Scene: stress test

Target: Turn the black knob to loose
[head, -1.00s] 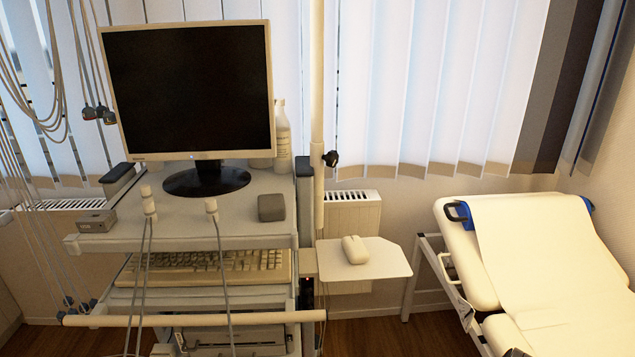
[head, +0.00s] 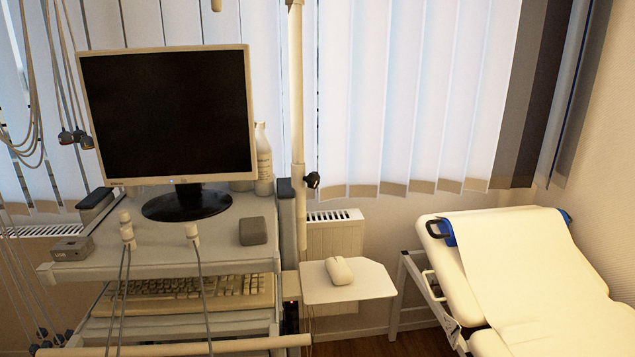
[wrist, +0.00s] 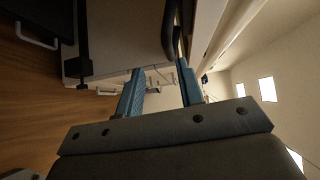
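The black knob (head: 312,180) sticks out from the right side of an upright cream pole (head: 298,110) in the head view, a little above the small mouse shelf. It is small there, and I cannot read any marking on it. My gripper (wrist: 158,78) shows only in the wrist view. Its two blue fingers are apart, with nothing held between them. I cannot tell for sure whether the knob appears in the wrist view. The gripper's distance to the knob cannot be judged.
A cart (head: 160,240) with a monitor (head: 168,115) and a keyboard (head: 185,293) stands left of the pole. A white shelf (head: 365,283) with a mouse (head: 339,271) sits below the knob. An examination couch (head: 590,270) is at right. Blinds (head: 420,90) hang behind.

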